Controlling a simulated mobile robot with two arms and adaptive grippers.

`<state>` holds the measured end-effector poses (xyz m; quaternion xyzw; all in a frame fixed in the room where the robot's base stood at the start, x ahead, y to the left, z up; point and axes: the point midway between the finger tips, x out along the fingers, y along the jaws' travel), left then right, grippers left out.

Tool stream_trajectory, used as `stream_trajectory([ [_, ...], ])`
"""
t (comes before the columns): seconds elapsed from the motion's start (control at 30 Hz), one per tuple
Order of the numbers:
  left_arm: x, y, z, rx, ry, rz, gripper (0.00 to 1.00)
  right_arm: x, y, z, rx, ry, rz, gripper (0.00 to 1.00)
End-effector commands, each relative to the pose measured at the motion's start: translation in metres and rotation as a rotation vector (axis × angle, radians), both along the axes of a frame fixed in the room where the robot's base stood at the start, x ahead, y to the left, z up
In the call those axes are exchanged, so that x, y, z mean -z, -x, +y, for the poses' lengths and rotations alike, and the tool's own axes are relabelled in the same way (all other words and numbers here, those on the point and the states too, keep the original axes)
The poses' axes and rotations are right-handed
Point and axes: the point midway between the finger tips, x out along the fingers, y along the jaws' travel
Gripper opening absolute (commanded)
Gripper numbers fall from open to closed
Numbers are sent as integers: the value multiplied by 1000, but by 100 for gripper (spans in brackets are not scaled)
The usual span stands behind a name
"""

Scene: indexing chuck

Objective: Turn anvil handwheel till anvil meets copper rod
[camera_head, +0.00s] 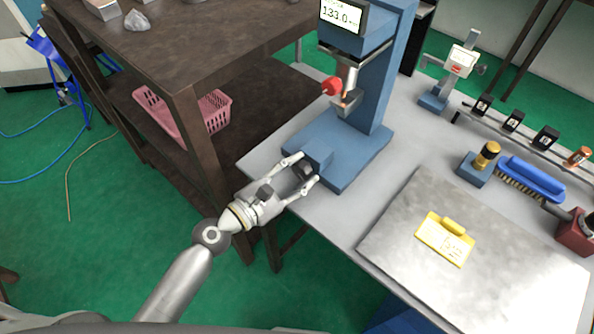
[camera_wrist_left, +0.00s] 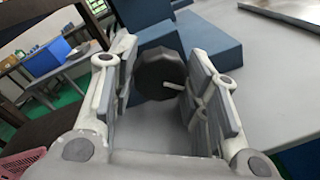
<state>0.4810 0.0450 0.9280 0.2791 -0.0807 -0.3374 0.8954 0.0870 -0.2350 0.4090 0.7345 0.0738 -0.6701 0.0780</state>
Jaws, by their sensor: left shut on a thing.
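A blue bench machine (camera_head: 376,78) stands on the grey table, with a display (camera_head: 341,15) reading about 133.0. A dark round handwheel (camera_head: 304,171) sits at the front of its base; it shows large in the left wrist view (camera_wrist_left: 159,74), with a small light crank pin. My left gripper (camera_head: 308,168) has its fingers on either side of the handwheel and is shut on it. A small copper-coloured piece (camera_head: 346,97), seemingly the copper rod, is under the machine's head beside a red ball knob (camera_head: 332,86). The anvil and any gap to the rod are too small to tell.
A metal plate (camera_head: 400,235) with a yellow tag (camera_head: 445,238) lies right of the machine. A blue brush (camera_head: 530,178), a brass-topped blue stand (camera_head: 478,164) and a gauge stand (camera_head: 458,72) are farther right. A brown shelf (camera_head: 190,45) with a pink basket (camera_head: 214,110) stands left.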

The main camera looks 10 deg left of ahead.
Motion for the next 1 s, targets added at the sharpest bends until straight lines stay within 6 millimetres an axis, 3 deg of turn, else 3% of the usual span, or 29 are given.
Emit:
stream_trajectory([
  [0.77, 1, 1, -1, 3, -93, -65, 18, -1, 0, 0, 0, 0, 1, 63],
  [0.8, 1, 1, -1, 3, -93, -65, 47, -1, 0, 0, 0, 0, 1, 63],
  [0.93, 1, 1, -1, 2, -92, -65, 63, -1, 0, 0, 0, 0, 1, 63],
  [1.0, 1, 1, -1, 1, -92, -65, 63, -1, 0, 0, 0, 0, 1, 63],
])
